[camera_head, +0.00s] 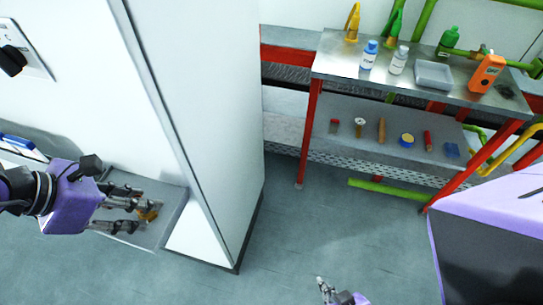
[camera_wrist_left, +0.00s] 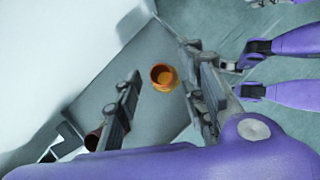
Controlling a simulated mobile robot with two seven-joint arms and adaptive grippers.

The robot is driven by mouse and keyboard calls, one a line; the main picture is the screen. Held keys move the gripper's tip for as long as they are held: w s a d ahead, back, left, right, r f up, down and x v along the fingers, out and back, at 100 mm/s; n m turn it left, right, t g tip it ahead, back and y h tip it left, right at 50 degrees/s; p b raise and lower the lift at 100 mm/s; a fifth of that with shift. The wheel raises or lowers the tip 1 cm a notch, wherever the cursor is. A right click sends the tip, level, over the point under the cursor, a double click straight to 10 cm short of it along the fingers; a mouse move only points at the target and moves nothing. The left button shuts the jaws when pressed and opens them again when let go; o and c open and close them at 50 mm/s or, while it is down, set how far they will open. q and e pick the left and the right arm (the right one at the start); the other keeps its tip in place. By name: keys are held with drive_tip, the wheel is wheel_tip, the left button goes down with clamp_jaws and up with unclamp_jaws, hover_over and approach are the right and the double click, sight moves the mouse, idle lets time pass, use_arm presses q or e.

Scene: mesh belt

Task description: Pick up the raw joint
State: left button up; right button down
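The raw joint appears to be a small orange-yellow, hollow round piece (camera_wrist_left: 162,78) on a grey surface (camera_wrist_left: 150,118). In the head view, a yellow bit of it (camera_head: 149,214) shows beside the fingers of my left gripper (camera_head: 137,206). In the left wrist view, my left gripper (camera_wrist_left: 165,66) is open, with one finger on each side of the joint in the picture. I see no clear contact. My right gripper (camera_head: 326,287) shows at the bottom edge of the head view, small and cut off; its opening is unclear.
A tall white panel (camera_head: 205,110) stands just right of my left gripper. A brown round piece (camera_wrist_left: 93,139) is partly hidden behind a left finger. Beyond the panel, a red-legged metal bench (camera_head: 330,65) holds bottles, a tray and an orange device. The floor before it is clear.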

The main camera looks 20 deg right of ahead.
use_arm(q)
drive_tip(key=shift+c, duration=0.4)
clamp_jaws()
